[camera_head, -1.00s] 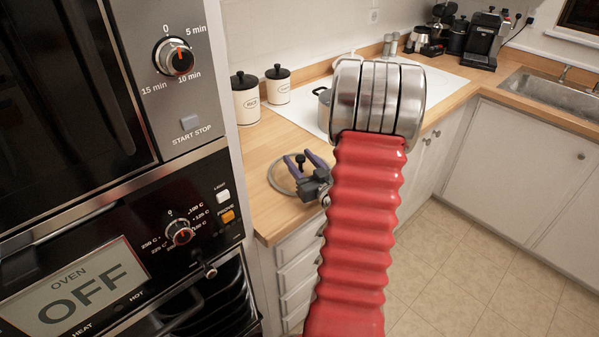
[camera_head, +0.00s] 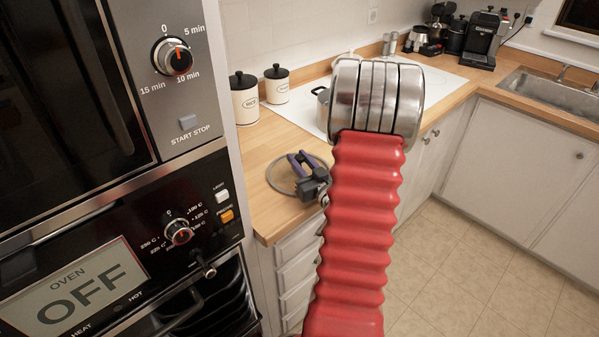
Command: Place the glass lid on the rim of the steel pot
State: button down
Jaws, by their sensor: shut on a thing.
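The glass lid (camera_head: 273,183) shows as a clear disc with a grey rim, over the wooden counter near its front left edge. My gripper (camera_head: 297,163), with purple-grey fingers, is at the lid's right side and shut on it. The lid's right part is hidden by the gripper, and I cannot tell whether the lid touches the counter. The steel pot (camera_head: 321,97) stands on the white hob, behind and to the right of the lid. My red arm and its metal joint hide most of the pot, including most of its rim.
Two white canisters with black lids (camera_head: 244,100) (camera_head: 277,86) stand on the counter behind the lid. The oven wall (camera_head: 190,100) rises close on the left. The white hob (camera_head: 440,82) is clear to the right of my arm. A coffee machine (camera_head: 484,42) and sink (camera_head: 550,95) are farther right.

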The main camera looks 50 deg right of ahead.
aim_at(300, 156)
jog(key=shift+r, duration=5.05)
